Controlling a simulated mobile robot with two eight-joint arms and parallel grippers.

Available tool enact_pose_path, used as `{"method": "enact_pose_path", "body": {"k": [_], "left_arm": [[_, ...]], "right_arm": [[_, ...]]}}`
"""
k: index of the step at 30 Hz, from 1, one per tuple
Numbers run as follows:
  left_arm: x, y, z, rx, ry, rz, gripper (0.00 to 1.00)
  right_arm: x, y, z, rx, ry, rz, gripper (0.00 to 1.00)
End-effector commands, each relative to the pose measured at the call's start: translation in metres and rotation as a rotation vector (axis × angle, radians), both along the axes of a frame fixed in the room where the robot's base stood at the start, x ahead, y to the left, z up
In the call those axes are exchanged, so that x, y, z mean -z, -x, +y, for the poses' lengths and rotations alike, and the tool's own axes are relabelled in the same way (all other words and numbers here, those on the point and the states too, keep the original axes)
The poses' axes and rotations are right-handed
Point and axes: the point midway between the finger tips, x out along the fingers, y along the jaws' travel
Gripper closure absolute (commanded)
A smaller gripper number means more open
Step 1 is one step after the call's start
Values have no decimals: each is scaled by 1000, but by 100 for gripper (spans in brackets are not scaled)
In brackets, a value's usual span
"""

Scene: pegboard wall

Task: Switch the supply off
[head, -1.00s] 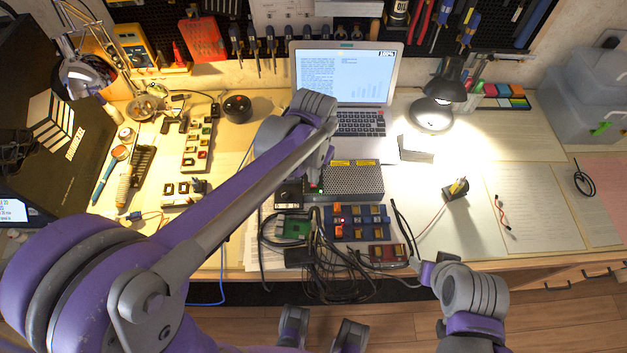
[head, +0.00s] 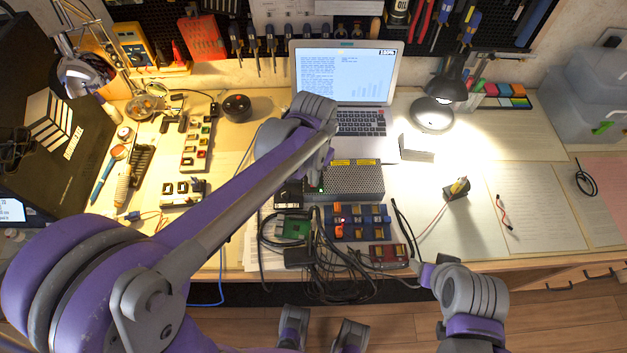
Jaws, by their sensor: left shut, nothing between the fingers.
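The supply (head: 356,182) is a grey box with a perforated top and yellow labels along its back edge. It stands on the bench in front of the laptop. My left arm reaches over from the left and bends down at the supply's left end. My left gripper (head: 317,187) is shut and empty there, close to a small green light. My own arm hides much of the gripper and that end of the supply. I cannot make out the switch or whether the fingers touch it.
A tangle of black cables (head: 335,270), a green circuit board (head: 295,229) and blue terminal modules (head: 357,222) lie in front of the supply. The laptop (head: 345,75) stands behind it. A lamp (head: 436,108) stands to the right. Papers cover the bench further right.

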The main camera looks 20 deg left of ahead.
Motion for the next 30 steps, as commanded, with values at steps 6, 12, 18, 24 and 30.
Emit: {"method": "enact_pose_path", "body": {"k": [6,12,18,24,30], "left_arm": [[4,0,0,0,0,0,100],[7,0,0,0,0,0,100],[7,0,0,0,0,0,100],[-5,0,0,0,0,-1,100],[-22,-1,0,0,0,-1,100]], "right_arm": [[3,1,0,0,0,1,38],[5,1,0,0,0,2,38],[5,1,0,0,0,2,38],[-4,-1,0,0,0,-2,38],[-17,-3,0,0,0,-7,38]]}}
